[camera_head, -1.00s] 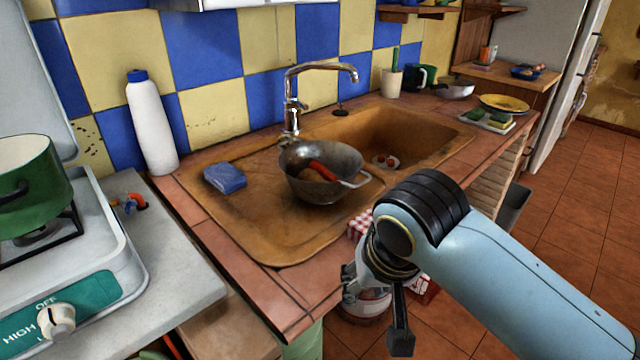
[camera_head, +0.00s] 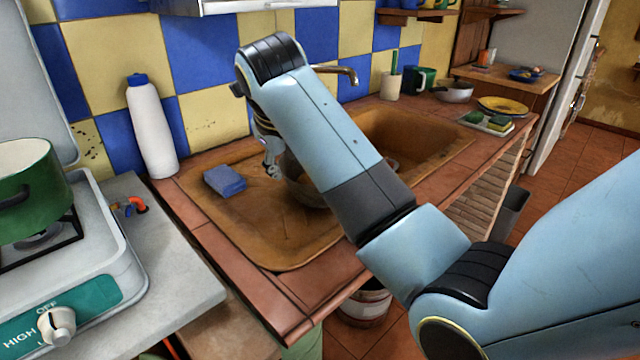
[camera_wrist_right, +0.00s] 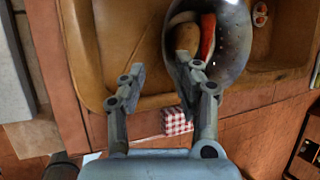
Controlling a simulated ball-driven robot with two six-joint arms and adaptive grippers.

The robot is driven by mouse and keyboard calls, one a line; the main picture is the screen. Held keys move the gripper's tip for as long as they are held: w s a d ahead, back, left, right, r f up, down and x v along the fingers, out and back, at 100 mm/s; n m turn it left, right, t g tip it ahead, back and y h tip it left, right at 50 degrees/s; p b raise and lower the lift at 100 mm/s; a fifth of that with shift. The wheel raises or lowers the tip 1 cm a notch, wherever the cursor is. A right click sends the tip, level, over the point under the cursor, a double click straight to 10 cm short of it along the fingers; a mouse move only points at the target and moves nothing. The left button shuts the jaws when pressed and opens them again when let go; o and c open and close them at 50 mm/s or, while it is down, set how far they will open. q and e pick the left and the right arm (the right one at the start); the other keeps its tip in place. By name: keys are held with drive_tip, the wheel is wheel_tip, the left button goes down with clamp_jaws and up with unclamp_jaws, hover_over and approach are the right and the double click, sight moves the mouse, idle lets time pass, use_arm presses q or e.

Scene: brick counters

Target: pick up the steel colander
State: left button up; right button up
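The steel colander (camera_head: 303,192) sits in the sink's drainboard, mostly hidden behind my right arm in the head view. In the right wrist view the colander (camera_wrist_right: 234,45) is at the top, with a brown rounded item (camera_wrist_right: 186,40) and a red item (camera_wrist_right: 208,38) in it. My right gripper (camera_head: 271,168) is at the colander's left side in the head view. In the wrist view the gripper (camera_wrist_right: 160,86) has its fingers spread; one finger overlaps the colander's rim and the space between them looks empty. I cannot tell whether it touches. My left gripper is not in view.
The brown sink (camera_head: 275,255) has a faucet (camera_head: 340,72) behind my arm. A blue sponge (camera_head: 225,180) lies left of the colander, and a white bottle (camera_head: 150,125) stands at the wall. A stove with a green pot (camera_head: 35,190) is at the left.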

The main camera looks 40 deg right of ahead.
sight(292, 183)
drive_tip(key=x, duration=0.9)
drive_tip(key=shift+w+d+f, duration=0.1)
drive_tip(key=shift+d+f, duration=0.15)
drive_tip(key=shift+d, duration=0.3)
drive_tip(key=shift+c, duration=0.3)
drive_tip(key=c, duration=0.4)
clamp_jaws()
